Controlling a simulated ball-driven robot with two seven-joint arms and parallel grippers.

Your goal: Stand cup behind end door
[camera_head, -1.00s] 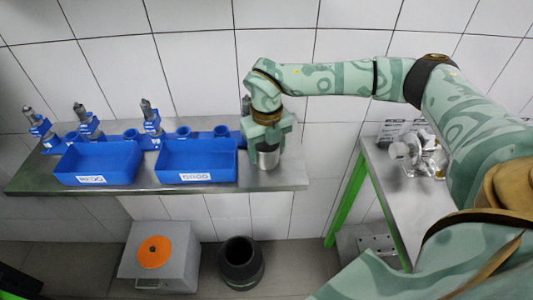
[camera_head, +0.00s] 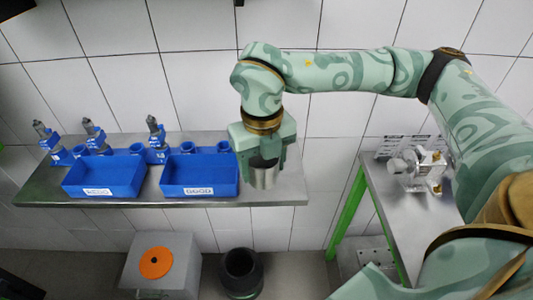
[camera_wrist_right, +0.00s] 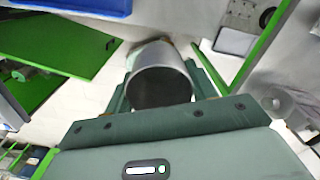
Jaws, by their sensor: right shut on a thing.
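My right gripper (camera_head: 264,150) is shut on a metal cup (camera_head: 263,178). The cup shows below the fingers in the head view, over the right end of the steel shelf (camera_head: 285,192), just right of a blue bin marked GOOD. Whether its base touches the shelf I cannot tell. In the right wrist view the cup (camera_wrist_right: 160,75) sits between the two green fingers, its wide round end facing the camera. I cannot make out an end door in either view. My left gripper is not in view.
The GOOD bin (camera_head: 200,176) and another blue bin (camera_head: 105,178) stand on the shelf, with several blue holders with dark-tipped tools behind. Below are a grey box with an orange disc (camera_head: 155,263) and a dark round bin (camera_head: 240,272). A green-legged table (camera_head: 408,222) carries a metal pump (camera_head: 418,168).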

